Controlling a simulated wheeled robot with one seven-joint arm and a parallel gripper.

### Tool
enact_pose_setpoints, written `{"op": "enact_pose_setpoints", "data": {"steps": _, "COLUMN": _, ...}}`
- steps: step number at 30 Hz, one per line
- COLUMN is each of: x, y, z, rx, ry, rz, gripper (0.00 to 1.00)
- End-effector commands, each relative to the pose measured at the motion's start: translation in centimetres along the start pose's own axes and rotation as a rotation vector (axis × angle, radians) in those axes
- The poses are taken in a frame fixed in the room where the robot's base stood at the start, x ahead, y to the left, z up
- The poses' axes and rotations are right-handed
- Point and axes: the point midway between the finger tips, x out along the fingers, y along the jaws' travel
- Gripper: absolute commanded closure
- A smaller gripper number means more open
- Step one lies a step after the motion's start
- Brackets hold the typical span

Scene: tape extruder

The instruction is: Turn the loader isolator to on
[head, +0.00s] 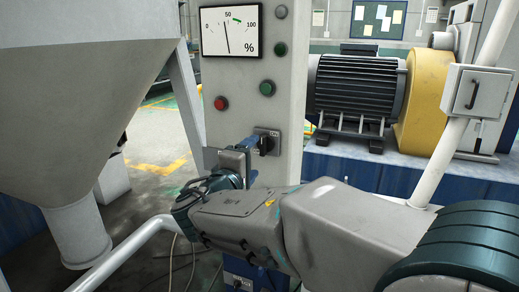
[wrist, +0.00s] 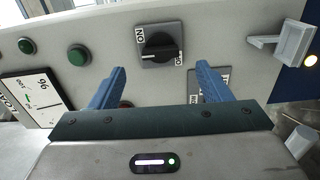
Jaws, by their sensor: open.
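A black rotary switch (wrist: 158,46) on a dark square plate sits on the grey control panel, ahead of and between my fingertips in the wrist view. The switch also shows in the head view (head: 266,141). My gripper (wrist: 160,68) is open and empty, with blue fingers spread either side of the switch; contact cannot be told. A second labelled plate (wrist: 194,88) is partly hidden behind the right finger. No loader name is readable.
The panel carries a percent gauge (head: 230,31), a red button (head: 221,103) and green buttons (head: 267,88). A grey hopper (head: 85,100) stands close on the left. A motor (head: 355,85) with a yellow guard (head: 424,100) is behind on the right.

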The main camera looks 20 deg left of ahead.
Motion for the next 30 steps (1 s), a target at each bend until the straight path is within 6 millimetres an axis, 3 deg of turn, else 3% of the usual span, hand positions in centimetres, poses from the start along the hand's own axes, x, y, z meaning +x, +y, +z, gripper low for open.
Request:
{"op": "enact_pose_setpoints", "data": {"steps": 6, "x": -4.6, "y": 0.2, "z": 0.0, "rx": -0.001, "ry": 0.003, "rz": 0.000, "gripper": 0.29}}
{"op": "enact_pose_setpoints", "data": {"steps": 12, "x": -6.6, "y": 0.0, "z": 0.0, "rx": -0.001, "ry": 0.001, "rz": 0.000, "gripper": 0.29}}
{"op": "enact_pose_setpoints", "data": {"steps": 27, "x": -6.9, "y": 0.0, "z": 0.0, "rx": 0.000, "ry": 0.000, "rz": 0.000, "gripper": 0.29}}
{"op": "enact_pose_setpoints", "data": {"steps": 30, "x": -6.5, "y": 0.4, "z": 0.8, "rx": 0.001, "ry": -0.019, "rz": -0.014, "gripper": 0.29}}
